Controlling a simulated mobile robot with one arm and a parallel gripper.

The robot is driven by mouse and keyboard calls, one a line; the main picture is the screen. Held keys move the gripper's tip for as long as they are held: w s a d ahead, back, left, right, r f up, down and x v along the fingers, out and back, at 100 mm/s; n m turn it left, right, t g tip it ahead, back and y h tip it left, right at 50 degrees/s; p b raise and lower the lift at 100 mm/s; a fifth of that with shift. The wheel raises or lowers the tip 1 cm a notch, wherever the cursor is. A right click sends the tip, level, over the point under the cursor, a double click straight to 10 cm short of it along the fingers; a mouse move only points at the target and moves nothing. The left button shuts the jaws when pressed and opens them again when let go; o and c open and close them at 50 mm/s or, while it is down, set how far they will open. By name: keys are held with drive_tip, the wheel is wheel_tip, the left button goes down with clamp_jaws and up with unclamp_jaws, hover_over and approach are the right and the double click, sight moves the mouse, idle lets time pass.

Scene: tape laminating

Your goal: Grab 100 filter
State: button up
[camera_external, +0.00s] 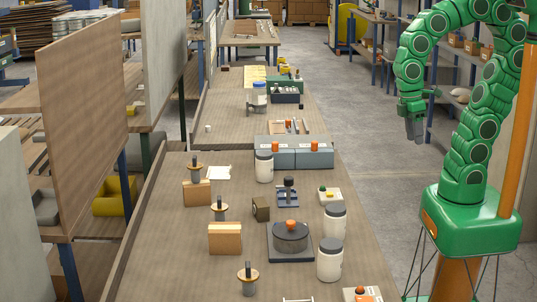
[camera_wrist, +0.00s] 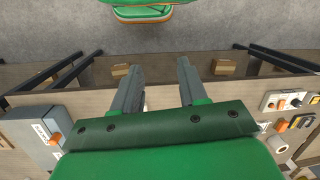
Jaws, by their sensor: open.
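No thing can be picked out surely as the 100 filter; any labels are too small to read. Several dark cylinders with round tan discs, such as one upright piece (camera_external: 219,208), stand along the left of the near table (camera_external: 165,245). My gripper (camera_external: 414,128) hangs in the air to the right of the tables, apart from everything on them. In the wrist view my gripper (camera_wrist: 158,75) shows two grey fingers spread apart with nothing between them.
White jars with dark lids (camera_external: 330,260) stand on the near table's right side. A dark round pot with an orange knob (camera_external: 290,237) sits mid-table. Grey boxes with orange knobs (camera_external: 315,155) stand at its far end. Brown boards (camera_external: 90,120) rise at left. The right aisle is clear.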

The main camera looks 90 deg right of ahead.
drive_tip(key=w+a+n+g+y, duration=0.1)
drive_tip(key=w+a+n+y, duration=0.4)
drive_tip(key=w+a, duration=0.9)
drive_tip(key=w+a+n+y, duration=0.3)
drive_tip(key=w+a+n, duration=0.3)
drive_tip(key=w+a, duration=0.7)
drive_tip(key=n+t+y, duration=0.3)
drive_tip(key=n+y, duration=0.1)
drive_tip(key=n, duration=0.2)
approach(248, 264)
drive_tip(key=shift+f+x, duration=0.35)
drive_tip(key=shift+x, duration=4.65)
clamp_jaws()
